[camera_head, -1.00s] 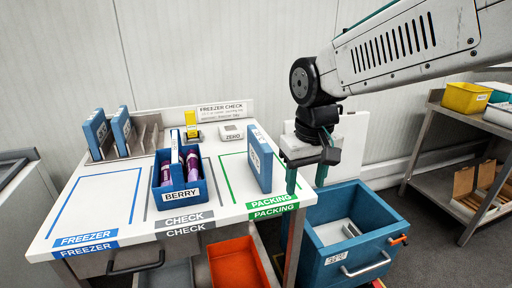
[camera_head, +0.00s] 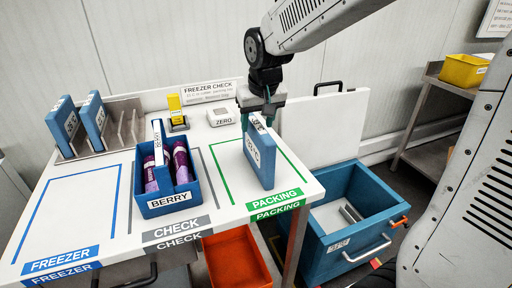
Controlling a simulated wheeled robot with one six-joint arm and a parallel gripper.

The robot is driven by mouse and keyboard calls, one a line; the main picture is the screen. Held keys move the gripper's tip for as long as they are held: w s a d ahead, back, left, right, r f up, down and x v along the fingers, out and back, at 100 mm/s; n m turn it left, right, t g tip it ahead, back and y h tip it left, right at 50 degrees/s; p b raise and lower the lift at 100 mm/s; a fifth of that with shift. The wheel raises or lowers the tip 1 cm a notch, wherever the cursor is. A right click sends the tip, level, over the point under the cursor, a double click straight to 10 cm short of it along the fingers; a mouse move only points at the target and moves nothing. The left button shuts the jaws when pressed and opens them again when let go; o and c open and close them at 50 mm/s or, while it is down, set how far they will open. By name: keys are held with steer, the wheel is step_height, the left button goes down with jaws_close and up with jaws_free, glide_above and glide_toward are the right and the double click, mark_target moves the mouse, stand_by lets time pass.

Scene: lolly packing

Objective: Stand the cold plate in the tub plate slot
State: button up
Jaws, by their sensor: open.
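A blue cold plate (camera_head: 261,160) with a white label stands upright on its edge in the green-outlined PACKING area of the table. My gripper (camera_head: 262,112) is open and points down at the plate's top edge, with its fingers close around or beside it; I cannot tell whether they touch. The blue tub (camera_head: 370,244) stands open to the right of the table, lower than the tabletop. A grey plate slot (camera_head: 350,213) shows on its pale floor and looks empty. The tub's white lid (camera_head: 322,128) stands raised behind it.
A blue BERRY box (camera_head: 168,201) with purple packs stands in the CHECK area. Two more blue plates (camera_head: 62,132) stand in a rack (camera_head: 125,125) at the back left. A yellow device (camera_head: 176,112) and a ZERO unit (camera_head: 222,118) sit behind. An orange bin (camera_head: 237,258) is below the table.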

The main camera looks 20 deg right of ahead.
steer(key=x, duration=0.4)
steer(key=shift+w+d+f, duration=0.15)
steer(key=shift+w+f, duration=0.05)
steer(key=shift+w, duration=0.05)
steer(key=shift+c, duration=0.3)
jaws_close()
steer(key=shift+r, duration=0.1)
stand_by(0.8)
